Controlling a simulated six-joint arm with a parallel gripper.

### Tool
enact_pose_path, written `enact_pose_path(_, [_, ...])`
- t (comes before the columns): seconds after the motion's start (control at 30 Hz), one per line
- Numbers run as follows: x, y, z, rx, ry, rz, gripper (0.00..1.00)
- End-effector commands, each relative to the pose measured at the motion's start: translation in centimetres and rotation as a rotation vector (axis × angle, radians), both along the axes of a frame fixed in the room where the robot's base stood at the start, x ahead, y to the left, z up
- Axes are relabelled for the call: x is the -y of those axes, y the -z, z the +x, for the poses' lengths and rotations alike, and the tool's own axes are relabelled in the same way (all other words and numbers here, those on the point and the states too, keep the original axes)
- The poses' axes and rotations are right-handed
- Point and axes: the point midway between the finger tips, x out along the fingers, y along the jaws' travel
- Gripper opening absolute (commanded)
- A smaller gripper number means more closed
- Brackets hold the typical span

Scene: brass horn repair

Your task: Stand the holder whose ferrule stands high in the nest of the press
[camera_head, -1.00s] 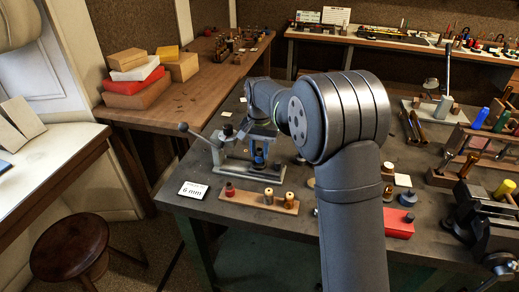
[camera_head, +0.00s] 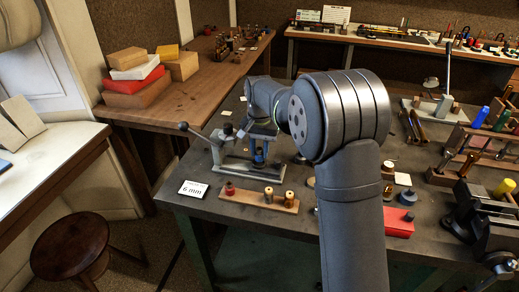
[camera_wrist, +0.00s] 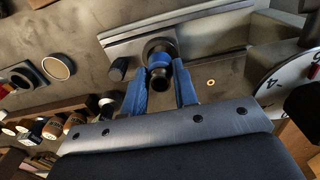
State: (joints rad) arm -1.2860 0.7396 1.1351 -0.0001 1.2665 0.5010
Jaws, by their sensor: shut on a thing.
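The press (camera_head: 238,168) stands near the left side of the dark bench, its black-knobbed lever (camera_head: 183,126) pointing left. My gripper (camera_wrist: 160,78) has blue fingers closed on the sides of a small holder (camera_wrist: 160,68), blue with a dark round end. In the wrist view the holder is in line with a dark ring on the metal press base (camera_wrist: 205,32). In the head view the blue holder (camera_head: 259,159) shows low within the press frame. I cannot tell whether it is fully seated, and my fingers hide part of it. The ferrule height is not clear.
A wooden rack (camera_head: 240,198) with a red holder (camera_head: 229,188) and two brownish ones stands in front of the press. A "6 mm" card (camera_head: 193,189) lies to its left. A red box (camera_head: 398,223) and a tool rack are at the right.

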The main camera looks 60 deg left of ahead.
Motion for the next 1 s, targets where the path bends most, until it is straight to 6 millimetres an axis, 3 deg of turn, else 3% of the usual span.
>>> enact_pose_path(1.0, [0.0,2.4,0.0,0.000,0.000,0.000,0.03])
